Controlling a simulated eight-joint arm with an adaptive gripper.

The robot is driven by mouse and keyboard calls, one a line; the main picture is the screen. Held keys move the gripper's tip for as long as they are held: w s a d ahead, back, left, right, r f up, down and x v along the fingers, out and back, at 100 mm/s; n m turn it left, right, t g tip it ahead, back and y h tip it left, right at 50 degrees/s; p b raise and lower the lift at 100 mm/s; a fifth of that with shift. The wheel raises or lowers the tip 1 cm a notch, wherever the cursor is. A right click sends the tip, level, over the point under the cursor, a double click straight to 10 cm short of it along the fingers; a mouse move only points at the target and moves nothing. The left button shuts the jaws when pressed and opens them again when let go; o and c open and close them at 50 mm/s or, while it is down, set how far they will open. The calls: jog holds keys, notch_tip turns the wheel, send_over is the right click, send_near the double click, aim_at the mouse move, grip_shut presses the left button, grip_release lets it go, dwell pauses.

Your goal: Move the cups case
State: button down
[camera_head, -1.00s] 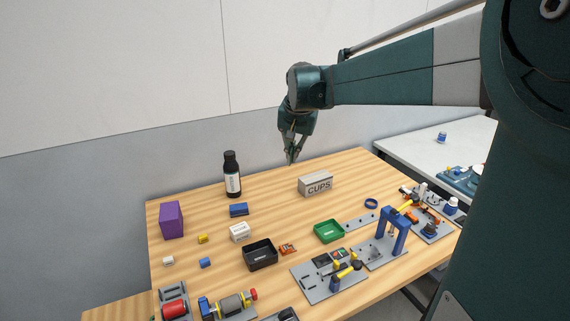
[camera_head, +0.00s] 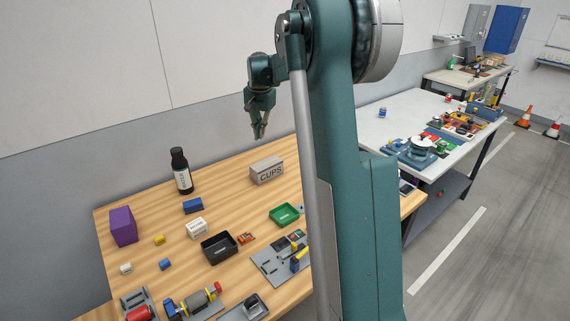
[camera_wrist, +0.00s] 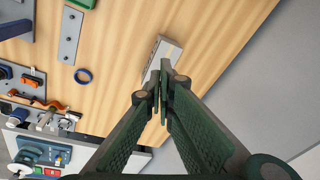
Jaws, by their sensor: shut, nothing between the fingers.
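The cups case is a grey box marked CUPS (camera_head: 267,171) near the back of the wooden table (camera_head: 230,190). It also shows in the wrist view as a pale box (camera_wrist: 163,52), partly hidden behind the fingertips. My gripper (camera_head: 259,134) hangs above and behind the case in the head view, fingers pointing down. It is shut and empty, apart from the case. In the wrist view my gripper's fingers (camera_wrist: 162,85) are together, their tips in front of the case's near end.
A dark bottle (camera_head: 181,171), purple block (camera_head: 123,226), blue block (camera_head: 193,206), white box (camera_head: 196,228), black tray (camera_head: 219,247) and green tray (camera_head: 284,215) stand left of and in front of the case. A white table (camera_head: 400,110) stands to the right. Bare wood surrounds the case.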

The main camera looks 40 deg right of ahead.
jog(key=w+d+f+m+g+p, duration=0.1)
jog(key=w+d+f, duration=0.1)
jog(key=d+f, duration=0.3)
jog(key=w+d+f+m+p, duration=0.1)
jog(key=w+d+f+m, duration=0.15)
jog(key=d, duration=0.35)
jog(key=m+p, duration=0.2)
send_near(285, 168)
jog(key=d+r, duration=0.3)
jog(key=d, duration=0.2)
jog(key=shift+w+a+g+y, duration=0.15)
jog(key=shift+w+g+y, duration=0.1)
jog(key=shift+g+y, duration=0.15)
notch_tip(285, 168, down, 9)
jog(key=shift+f+b, duration=0.15)
jog(key=shift+b, duration=0.3)
jog(key=shift+a+f, duration=0.25)
jog(key=shift+a, duration=0.95)
jog(key=shift+a+f, duration=0.1)
jog(key=shift+a, duration=0.75)
